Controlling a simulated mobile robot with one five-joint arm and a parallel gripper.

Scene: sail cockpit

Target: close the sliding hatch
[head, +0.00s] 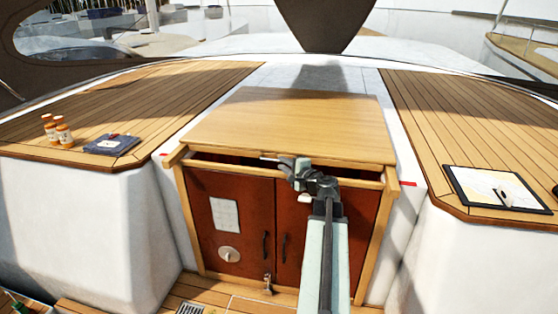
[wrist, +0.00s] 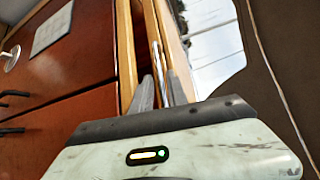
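The sliding hatch (head: 290,125) is a pale wooden panel lying over the companionway between the two teak decks. A dark narrow gap shows between its front edge and the wooden crossbar above the red-brown doors (head: 235,215). My gripper (head: 284,162) is at the middle of the hatch's front edge. In the wrist view its two fingers (wrist: 160,75) stand apart, pointing along the hatch edge. A thin metal bar (wrist: 157,52), which looks like the hatch's handle, shows just beyond and between the fingertips. I cannot tell whether the fingers touch it.
A framed chart (head: 497,189) lies on the right deck. Small red marks show beside the hatch frame, left (head: 164,155) and right (head: 408,184). A latch (head: 267,284) stands below the doors.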

